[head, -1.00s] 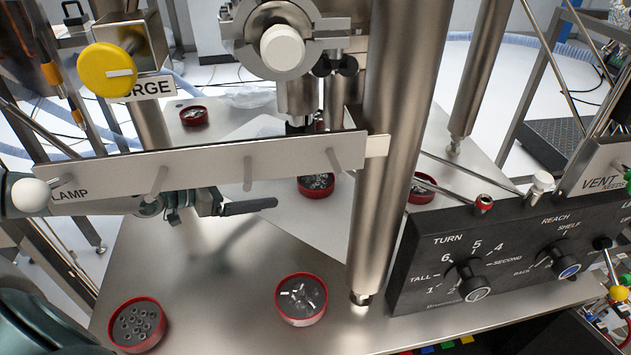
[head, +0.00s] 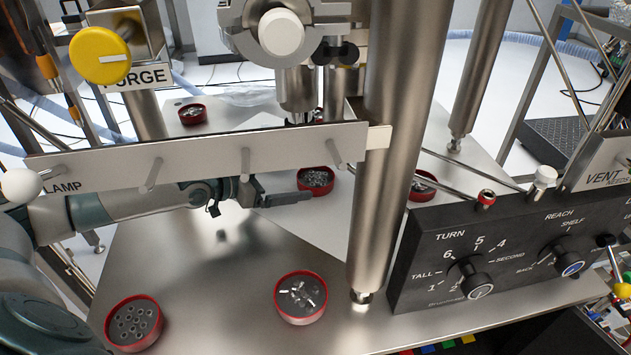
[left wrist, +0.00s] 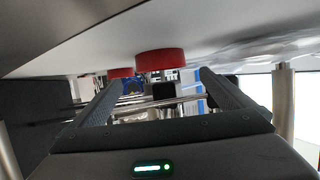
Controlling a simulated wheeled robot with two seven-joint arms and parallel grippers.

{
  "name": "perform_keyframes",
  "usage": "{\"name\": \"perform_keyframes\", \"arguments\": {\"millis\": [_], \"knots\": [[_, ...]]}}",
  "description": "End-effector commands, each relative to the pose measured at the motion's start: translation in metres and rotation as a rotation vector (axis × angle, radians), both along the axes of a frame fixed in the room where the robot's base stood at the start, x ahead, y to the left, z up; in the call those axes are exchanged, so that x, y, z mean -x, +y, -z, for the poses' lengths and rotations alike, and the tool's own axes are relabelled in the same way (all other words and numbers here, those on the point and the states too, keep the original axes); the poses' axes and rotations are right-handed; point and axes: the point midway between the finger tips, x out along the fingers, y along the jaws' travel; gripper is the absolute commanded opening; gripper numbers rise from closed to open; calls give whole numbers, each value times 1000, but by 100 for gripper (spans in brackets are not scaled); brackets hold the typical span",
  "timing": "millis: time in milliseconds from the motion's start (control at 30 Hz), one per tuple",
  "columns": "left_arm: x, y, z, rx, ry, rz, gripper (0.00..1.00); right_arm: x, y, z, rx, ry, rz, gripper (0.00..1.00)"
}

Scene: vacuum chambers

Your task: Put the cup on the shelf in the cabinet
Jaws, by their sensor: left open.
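Several low red cups holding small metal parts stand on the steel table; I cannot tell which one the task means. One red cup (head: 316,181) stands at mid-table behind the long pegged bar. My left gripper (head: 288,198) is low over the table just in front and left of that cup, open, with nothing seen between its fingers. In the left wrist view a red cup (left wrist: 160,60) shows ahead, between the open fingers (left wrist: 160,88), with the picture turned upside down. No cabinet or shelf is clearly seen. My right gripper is not in view.
The pegged bar (head: 200,158) crosses above my left forearm. A thick steel post (head: 385,150) stands right of the gripper. Other red cups stand front left (head: 134,323) and front centre (head: 301,298). A black knob panel (head: 510,255) is at right. The left-middle tabletop is clear.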

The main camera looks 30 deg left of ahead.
Motion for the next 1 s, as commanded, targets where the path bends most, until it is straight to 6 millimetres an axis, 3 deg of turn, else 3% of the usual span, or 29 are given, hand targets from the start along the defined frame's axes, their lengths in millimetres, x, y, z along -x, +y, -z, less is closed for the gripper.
{"name": "perform_keyframes", "arguments": {"millis": [200,667,1000], "knots": [[-17,-10,7,1,-1,0,100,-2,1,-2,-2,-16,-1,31],[-20,-12,8,1,-1,0,100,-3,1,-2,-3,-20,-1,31],[-52,-28,18,1,-2,0,100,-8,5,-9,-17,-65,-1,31]]}}
